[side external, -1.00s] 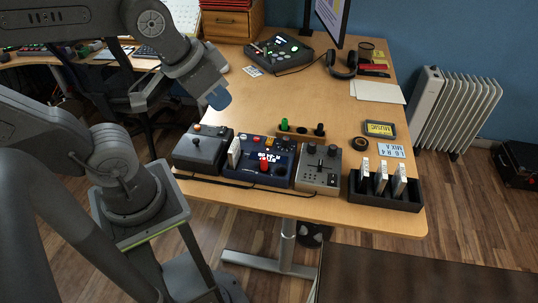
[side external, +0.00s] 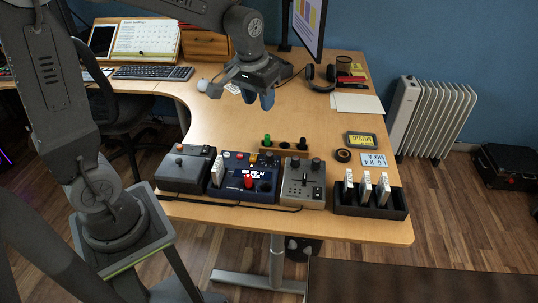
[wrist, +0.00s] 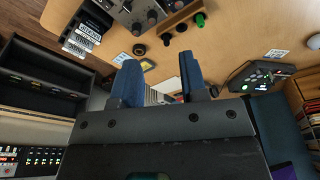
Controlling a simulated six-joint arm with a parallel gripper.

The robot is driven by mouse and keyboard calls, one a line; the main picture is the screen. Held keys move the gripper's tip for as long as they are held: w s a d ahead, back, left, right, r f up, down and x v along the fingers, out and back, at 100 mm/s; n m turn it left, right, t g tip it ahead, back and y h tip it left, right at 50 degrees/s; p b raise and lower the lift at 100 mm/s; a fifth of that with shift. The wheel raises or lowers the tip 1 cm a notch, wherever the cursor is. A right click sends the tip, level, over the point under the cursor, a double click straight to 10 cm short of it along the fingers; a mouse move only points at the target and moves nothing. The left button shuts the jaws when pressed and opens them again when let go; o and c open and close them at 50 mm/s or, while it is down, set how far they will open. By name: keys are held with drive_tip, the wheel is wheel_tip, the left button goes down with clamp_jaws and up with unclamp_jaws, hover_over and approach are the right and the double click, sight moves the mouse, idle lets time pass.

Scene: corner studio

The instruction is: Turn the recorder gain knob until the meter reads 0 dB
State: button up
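My gripper (side external: 259,98) hangs above the middle of the desk, its blue fingers pointing down. In the wrist view its fingers (wrist: 160,82) stand well apart with nothing between them. A grey box with dark knobs and a slider (side external: 303,184) stands at the desk's front, right of my gripper; its knobs also show at the top of the wrist view (wrist: 152,17). A dark device with green lights (wrist: 258,76) lies at the right of the wrist view; my arm mostly hides it in the side view. I cannot tell which is the recorder, and no meter reading is legible.
A dark blue panel with a red knob (side external: 242,181) and a grey joystick box (side external: 184,168) stand left of the knob box. A black rack (side external: 370,204) is to its right. A small holder with green and black pegs (side external: 285,147) sits behind. The desk middle is clear.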

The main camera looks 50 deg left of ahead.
drive_tip(key=n+g, duration=0.2)
approach(270, 154)
drive_tip(key=f, duration=1)
drive_tip(key=shift+a+f, duration=0.1)
drive_tip(key=shift+a, duration=0.15)
drive_tip(key=c, duration=0.7)
drive_tip(key=shift+o, duration=0.2)
